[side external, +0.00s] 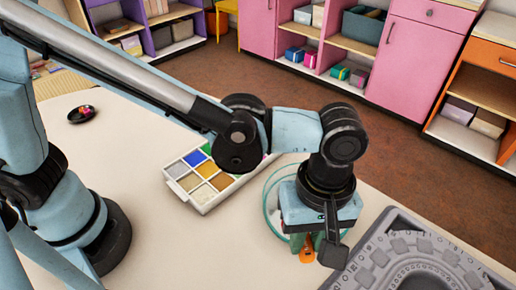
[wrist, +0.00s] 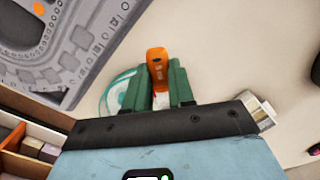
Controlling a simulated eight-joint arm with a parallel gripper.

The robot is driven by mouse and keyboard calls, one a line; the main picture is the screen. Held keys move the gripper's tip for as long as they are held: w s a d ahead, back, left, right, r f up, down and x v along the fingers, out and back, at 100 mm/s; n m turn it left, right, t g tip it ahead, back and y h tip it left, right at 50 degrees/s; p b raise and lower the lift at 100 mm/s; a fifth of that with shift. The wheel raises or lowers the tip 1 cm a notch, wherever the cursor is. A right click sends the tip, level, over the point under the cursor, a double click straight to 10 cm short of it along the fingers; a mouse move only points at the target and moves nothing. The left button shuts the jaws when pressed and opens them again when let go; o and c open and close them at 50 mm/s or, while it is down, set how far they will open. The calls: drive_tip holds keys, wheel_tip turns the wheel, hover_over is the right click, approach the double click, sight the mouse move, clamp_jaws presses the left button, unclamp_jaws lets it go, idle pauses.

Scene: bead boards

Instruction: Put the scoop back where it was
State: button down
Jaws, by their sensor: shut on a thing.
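My gripper (side external: 305,240) points down over the pale table at the right of the side external view. Its green fingers are shut on the orange scoop (side external: 307,252). In the wrist view, the scoop (wrist: 157,65) shows as an orange end between the fingers. The rest of the scoop is hidden by my gripper. A round, teal-rimmed clear dish (side external: 267,200) lies behind and below my gripper, and its edge also shows in the wrist view (wrist: 110,88). I cannot tell whether the scoop touches the dish or the table.
A white compartment tray (side external: 203,208) of coloured beads stands left of my gripper. A grey bead board (side external: 425,255) lies close on the right. A small dark dish (side external: 82,115) sits far left. The table between them is clear.

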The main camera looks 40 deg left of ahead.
drive_tip(key=r, duration=0.1)
hover_over(241, 274)
drive_tip(key=shift+m+t+y, duration=0.3)
drive_tip(key=shift+m, duration=0.1)
drive_tip(key=shift+f, duration=3.85)
drive_tip(key=shift+f, duration=0.15)
drive_tip(key=c, duration=1)
unclamp_jaws()
drive_tip(key=shift+o, duration=0.2)
wheel_tip(241, 274, up, 12)
drive_tip(key=w+a+m+t, duration=0.3)
drive_tip(key=w+a, duration=0.3)
drive_tip(key=a, duration=0.6)
drive_tip(key=w+a+r+m+t, duration=0.1)
drive_tip(key=w+a+m+t, duration=0.3)
drive_tip(key=a, duration=0.9)
drive_tip(key=w+m, duration=0.2)
drive_tip(key=shift+w+r+t, duration=0.3)
